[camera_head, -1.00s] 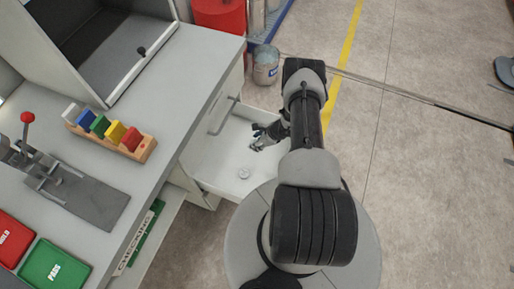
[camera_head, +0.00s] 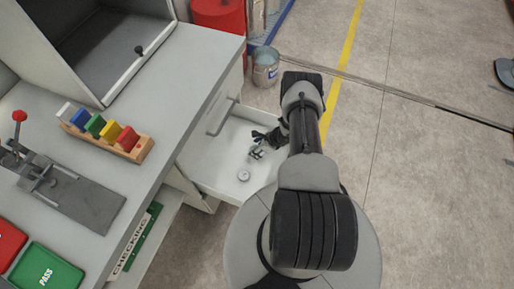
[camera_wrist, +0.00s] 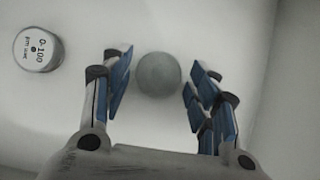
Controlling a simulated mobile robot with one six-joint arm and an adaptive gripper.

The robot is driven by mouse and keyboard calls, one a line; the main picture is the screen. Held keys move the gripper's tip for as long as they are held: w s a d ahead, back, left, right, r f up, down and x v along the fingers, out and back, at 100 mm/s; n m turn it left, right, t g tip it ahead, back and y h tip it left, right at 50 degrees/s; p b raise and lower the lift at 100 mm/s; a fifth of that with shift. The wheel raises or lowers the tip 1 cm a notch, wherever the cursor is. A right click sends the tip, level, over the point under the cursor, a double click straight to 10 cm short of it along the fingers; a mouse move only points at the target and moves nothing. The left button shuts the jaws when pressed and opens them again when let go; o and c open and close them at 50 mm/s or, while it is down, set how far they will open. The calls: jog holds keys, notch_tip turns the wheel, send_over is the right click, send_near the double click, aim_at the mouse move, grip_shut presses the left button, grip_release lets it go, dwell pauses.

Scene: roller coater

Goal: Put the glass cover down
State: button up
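The glass cover seems to be the round, greyish, see-through disc (camera_wrist: 158,74) in the wrist view. It lies on the white drawer floor, or just above it; I cannot tell which. My gripper (camera_wrist: 156,88) is open, with blue-padded fingers on either side of the disc and visible gaps on both sides. In the head view my gripper (camera_head: 256,153) is low inside the open white drawer (camera_head: 215,160), and the disc cannot be made out there.
A small round weight marked 0-100 (camera_wrist: 38,49) lies left of the fingers; it also shows in the head view (camera_head: 243,176). Drawer walls surround my gripper. The grey worktop (camera_head: 165,105) holds a wooden rack of coloured blocks (camera_head: 105,134). A metal bucket (camera_head: 265,66) stands behind the drawer.

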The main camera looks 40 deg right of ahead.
jog(key=shift+o, duration=0.4)
jog(key=shift+r, duration=0.1)
jog(key=shift+d+r+p, duration=0.1)
jog(key=shift+r+p, duration=0.25)
jog(key=p+v, duration=0.4)
jog(key=v, duration=0.7)
jog(key=shift+s+r, duration=0.15)
jog(key=shift+r, duration=0.05)
jog(key=shift+d+p, duration=0.1)
jog(key=shift+p, duration=0.2)
